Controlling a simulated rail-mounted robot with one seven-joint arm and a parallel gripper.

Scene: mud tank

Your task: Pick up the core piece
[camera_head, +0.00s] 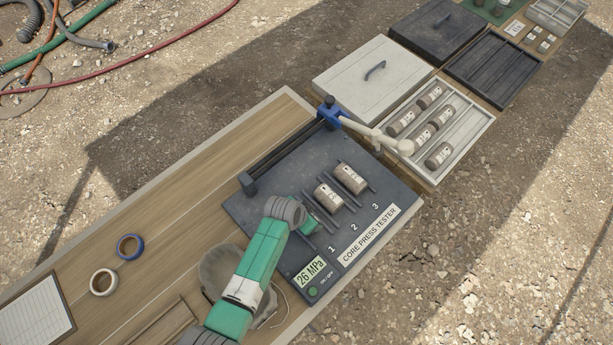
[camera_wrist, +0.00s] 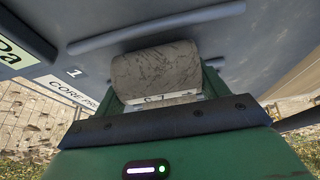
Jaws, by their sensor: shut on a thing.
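My gripper (camera_wrist: 160,88) is shut on a grey-brown core piece (camera_wrist: 157,66) with a white label. In the wrist view the core lies between the green fingers, close to the dark plate of the core press tester (camera_wrist: 265,30) and the mark 1. I cannot tell whether it touches the plate. In the head view my gripper (camera_head: 309,225) is over slot 1 of the core press tester (camera_head: 275,190), and my arm hides the held core. Two more labelled cores lie on the tester, one in slot 2 (camera_head: 328,198) and one in slot 3 (camera_head: 350,179).
A display (camera_head: 311,271) reads 26 MPa. A pale lever with a blue pivot (camera_head: 330,113) reaches over the tester's far right side. A white tray (camera_head: 477,134) holds several cores. Tape rolls (camera_head: 104,282) and a grey bag (camera_head: 222,272) lie on the wooden bench (camera_head: 180,205).

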